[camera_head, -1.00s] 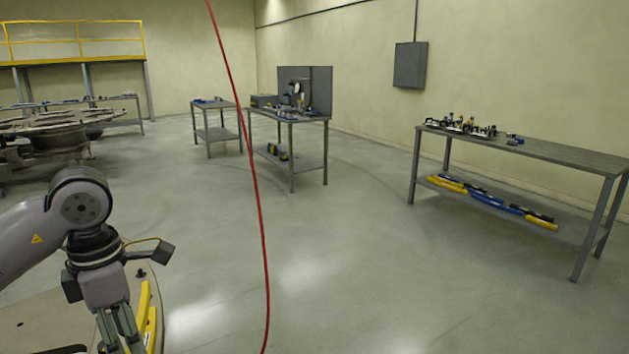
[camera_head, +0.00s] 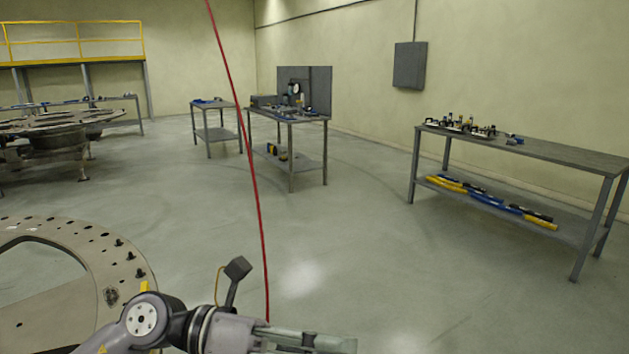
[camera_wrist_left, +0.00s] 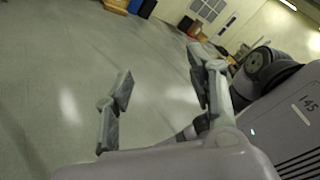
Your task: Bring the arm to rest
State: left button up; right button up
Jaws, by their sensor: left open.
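My left arm crosses the bottom of the head view, folded low, with the wrist lying roughly level and pointing right. My left gripper (camera_head: 310,341) is at the bottom edge, clear of the tables. In the left wrist view the gripper (camera_wrist_left: 160,95) shows its two fingers apart with only floor between them, so it is open and empty. The turret plate (camera_head: 85,240), a large grey ring with holes and several dark bolts, lies at the lower left of the head view, left of the gripper. My right gripper is in neither view.
A red cable (camera_head: 254,180) hangs across the head view, close to the gripper in the picture. A workbench (camera_head: 570,155) with small parts stands at right, another bench (camera_head: 290,118) farther back. A round structure (camera_head: 55,125) stands at far left. The middle floor is clear.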

pick_arm(q)
jog(key=w+a+r+n+t+h, duration=0.2)
jog(key=w+r+n+t+h, duration=0.2)
jog(key=r+n+t+h, duration=0.45)
jog(key=w+a+f+n+t+y, duration=0.45)
jog(key=n+t+y, duration=0.55)
jog(key=n, duration=0.4)
jog(key=w+a+f+n+y, duration=0.1)
jog(key=a+f+n+y, duration=0.55)
jog(key=f+n, duration=0.2)
jog(key=w+a+f+n+y, duration=0.1)
jog(key=a+f+n+y, duration=0.6)
jog(key=f, duration=0.3)
jog(key=s+a+f+n+g+y, duration=0.2)
jog(key=s+f+n+g, duration=0.4)
jog(key=s+f+g, duration=1.2)
jog(key=s+f+t, duration=0.2)
jog(key=s+f, duration=0.2)
jog(key=f, duration=1.1)
jog(key=s+f+t, duration=0.2)
jog(key=s+f, duration=0.2)
jog(key=f, duration=1.2)
jog(key=s+a+f+g, duration=0.1)
jog(key=s+a+f, duration=0.2)
jog(key=s+f, duration=1.1)
jog(key=shift+s+a+f, duration=0.15)
jog(key=shift+s, duration=0.85)
